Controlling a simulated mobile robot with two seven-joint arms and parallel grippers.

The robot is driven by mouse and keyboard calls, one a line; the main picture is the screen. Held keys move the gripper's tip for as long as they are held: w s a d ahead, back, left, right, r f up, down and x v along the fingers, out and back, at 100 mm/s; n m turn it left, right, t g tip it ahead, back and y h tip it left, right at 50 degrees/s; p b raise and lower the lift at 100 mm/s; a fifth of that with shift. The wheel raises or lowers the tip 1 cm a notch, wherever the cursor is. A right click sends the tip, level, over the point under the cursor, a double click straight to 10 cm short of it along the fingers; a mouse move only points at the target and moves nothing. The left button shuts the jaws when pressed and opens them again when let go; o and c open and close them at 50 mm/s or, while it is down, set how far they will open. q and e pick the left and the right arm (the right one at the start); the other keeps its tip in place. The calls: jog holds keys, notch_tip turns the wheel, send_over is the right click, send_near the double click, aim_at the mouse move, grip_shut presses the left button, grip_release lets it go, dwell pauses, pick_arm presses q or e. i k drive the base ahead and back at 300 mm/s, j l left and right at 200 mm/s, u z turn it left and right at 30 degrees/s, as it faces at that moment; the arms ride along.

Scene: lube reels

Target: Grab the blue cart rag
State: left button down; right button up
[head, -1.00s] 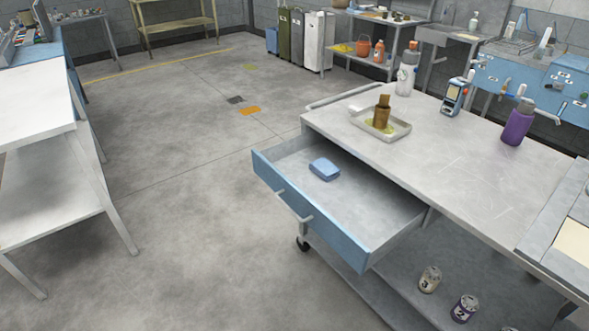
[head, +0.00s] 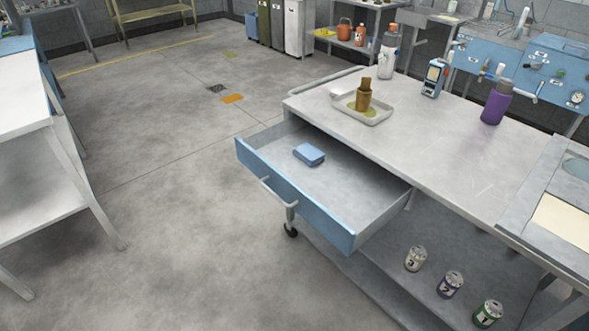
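The blue rag (head: 309,154), a small folded pad, lies flat in the open drawer (head: 350,190) of the cart, toward the drawer's left end. The drawer has a blue front (head: 290,197) with a light handle and is otherwise empty. The cart (head: 430,145) has a grey metal top. Neither of my grippers shows in the head view.
On the cart top stand a tray (head: 373,119) with a brown bottle-like object, a white bottle (head: 388,60), a handheld device (head: 434,78) and a purple bottle (head: 496,103). Numbered cans (head: 451,284) stand on the lower shelf. Floor (head: 180,230) left of the drawer is clear.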

aim_at(307, 153)
jog(key=i+j+z, duration=0.1)
jog(key=j, duration=0.25)
jog(key=i+j, duration=0.25)
jog(key=j, duration=0.15)
jog(key=i+j+z, duration=0.15)
jog(key=j, duration=0.2)
jog(key=i+j, duration=0.2)
jog(key=j, duration=0.2)
jog(key=i+j+z, duration=0.15)
jog(key=j, duration=0.25)
